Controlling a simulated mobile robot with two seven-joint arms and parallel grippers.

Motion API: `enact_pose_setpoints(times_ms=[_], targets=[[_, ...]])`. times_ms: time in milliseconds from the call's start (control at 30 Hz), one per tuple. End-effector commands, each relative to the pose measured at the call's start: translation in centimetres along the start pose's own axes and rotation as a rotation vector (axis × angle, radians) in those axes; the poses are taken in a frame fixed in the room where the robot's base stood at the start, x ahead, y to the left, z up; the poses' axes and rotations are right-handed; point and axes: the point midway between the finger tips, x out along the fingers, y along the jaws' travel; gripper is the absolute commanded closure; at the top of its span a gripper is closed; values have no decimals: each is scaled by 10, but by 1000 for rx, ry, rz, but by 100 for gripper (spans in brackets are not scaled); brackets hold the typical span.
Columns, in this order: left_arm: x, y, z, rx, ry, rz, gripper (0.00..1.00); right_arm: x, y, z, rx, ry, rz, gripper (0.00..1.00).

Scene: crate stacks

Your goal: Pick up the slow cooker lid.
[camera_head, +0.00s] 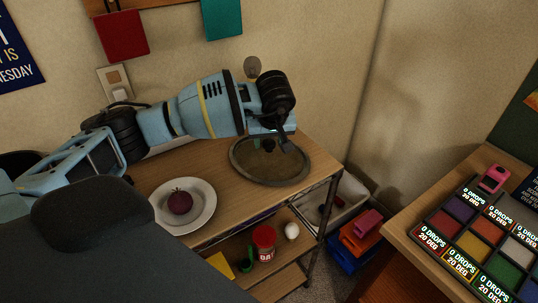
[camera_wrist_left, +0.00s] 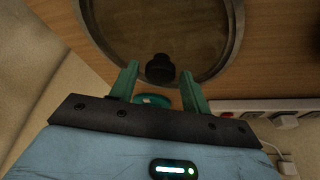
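The slow cooker lid (camera_head: 290,173) is a round, dark glass disc with a metal rim, lying on the wooden table. Its black knob (camera_wrist_left: 160,68) shows in the left wrist view, just beyond and between my left fingertips. My left gripper (camera_wrist_left: 158,80) is open and reaches over the far side of the lid, with its fingers spread. In the head view the left gripper (camera_head: 278,143) is partly hidden by its own wrist. I cannot tell whether the fingers touch the knob. My right gripper is not in view.
A red can (camera_head: 263,242) and a white egg-like item (camera_head: 292,231) stand on the shelf below. A power strip (camera_wrist_left: 262,106) lies near the gripper. Coloured crates (camera_head: 360,232) stand right.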

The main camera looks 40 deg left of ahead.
Motion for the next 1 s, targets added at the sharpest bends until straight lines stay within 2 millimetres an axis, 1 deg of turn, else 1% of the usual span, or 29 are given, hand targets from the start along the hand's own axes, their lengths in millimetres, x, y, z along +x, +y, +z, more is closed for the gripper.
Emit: enact_pose_setpoints(times_ms=[33, 333, 367, 767, 867, 1000], targets=[[0, 0, 0, 0, 0, 0, 60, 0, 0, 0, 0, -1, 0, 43], [0, 0, 0, 0, 0, 1, 99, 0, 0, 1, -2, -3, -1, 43], [0, 0, 0, 0, 0, 1, 100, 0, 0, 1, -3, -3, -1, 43], [-3, 1, -2, -1, 2, 3, 100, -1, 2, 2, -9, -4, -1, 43], [-9, 1, -4, -2, 3, 4, 100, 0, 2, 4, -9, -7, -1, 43], [-26, 1, -12, -2, 3, 5, 100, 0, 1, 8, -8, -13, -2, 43]])
